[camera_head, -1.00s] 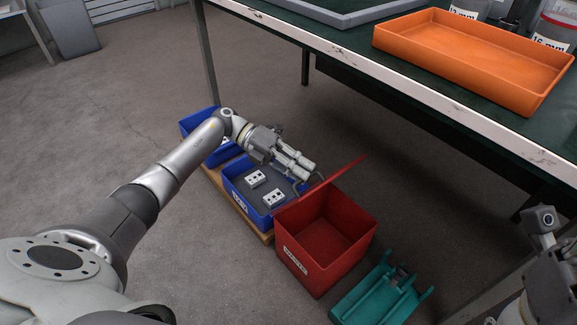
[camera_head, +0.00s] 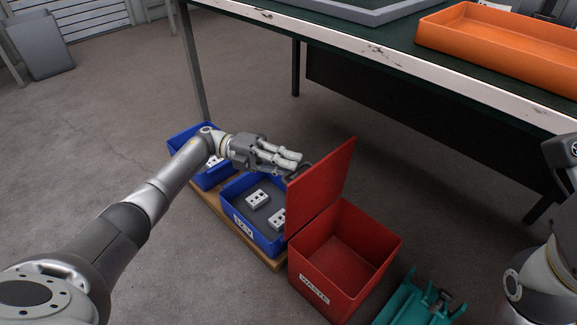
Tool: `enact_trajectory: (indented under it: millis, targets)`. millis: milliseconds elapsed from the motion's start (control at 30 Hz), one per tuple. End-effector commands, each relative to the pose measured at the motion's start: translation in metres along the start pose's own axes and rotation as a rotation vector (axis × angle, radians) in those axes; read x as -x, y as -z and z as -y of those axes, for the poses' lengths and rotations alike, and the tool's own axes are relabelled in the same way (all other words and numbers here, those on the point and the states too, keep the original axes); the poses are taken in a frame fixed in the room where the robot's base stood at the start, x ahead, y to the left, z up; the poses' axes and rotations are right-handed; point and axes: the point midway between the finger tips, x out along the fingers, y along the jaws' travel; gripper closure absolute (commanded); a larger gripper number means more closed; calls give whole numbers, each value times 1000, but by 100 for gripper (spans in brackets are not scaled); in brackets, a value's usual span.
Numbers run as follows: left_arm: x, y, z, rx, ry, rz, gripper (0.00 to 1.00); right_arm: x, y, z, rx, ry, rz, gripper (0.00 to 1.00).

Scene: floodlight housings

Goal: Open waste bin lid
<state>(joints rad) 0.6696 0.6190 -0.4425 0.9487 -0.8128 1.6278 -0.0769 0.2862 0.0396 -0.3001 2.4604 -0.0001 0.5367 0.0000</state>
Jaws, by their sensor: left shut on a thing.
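The red waste bin (camera_head: 324,290) stands on the floor, labelled WASTE, with its inside visible and empty. Its red lid (camera_head: 325,190) stands steeply up along the bin's left side, well clear of the opening. My left gripper (camera_head: 298,162) is at the lid's upper left edge, shut on the dark lid handle (camera_head: 300,171). The fingers partly hide the handle. My right arm (camera_head: 545,268) shows at the right edge, but its gripper fingers are not seen.
A blue bin (camera_head: 252,232) with white parts and another blue bin (camera_head: 212,178) stand left on a wooden board. A teal holder (camera_head: 415,305) lies right of the waste bin. The table (camera_head: 440,78) carries an orange tray (camera_head: 500,45). Floor behind the bin is clear.

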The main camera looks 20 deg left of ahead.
Motion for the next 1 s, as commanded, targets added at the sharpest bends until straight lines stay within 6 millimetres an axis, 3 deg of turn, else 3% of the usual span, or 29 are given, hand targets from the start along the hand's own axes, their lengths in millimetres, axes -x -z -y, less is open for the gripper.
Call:
enact_trajectory:
  millis: [300,333,500,833,1000]
  targets:
    - [0,1,-8,11,-14,2,100,0,0,0,0,0,-1,60]
    - [0,2,-8,11,-14,2,87,0,0,0,0,0,-1,60]
    - [0,2,-7,10,-12,1,68,0,0,0,0,0,-1,60]
    - [2,0,-4,5,-8,1,68,1,0,0,0,-2,1,60]
    - [22,0,-4,6,-9,4,68,0,0,0,0,-1,0,60]
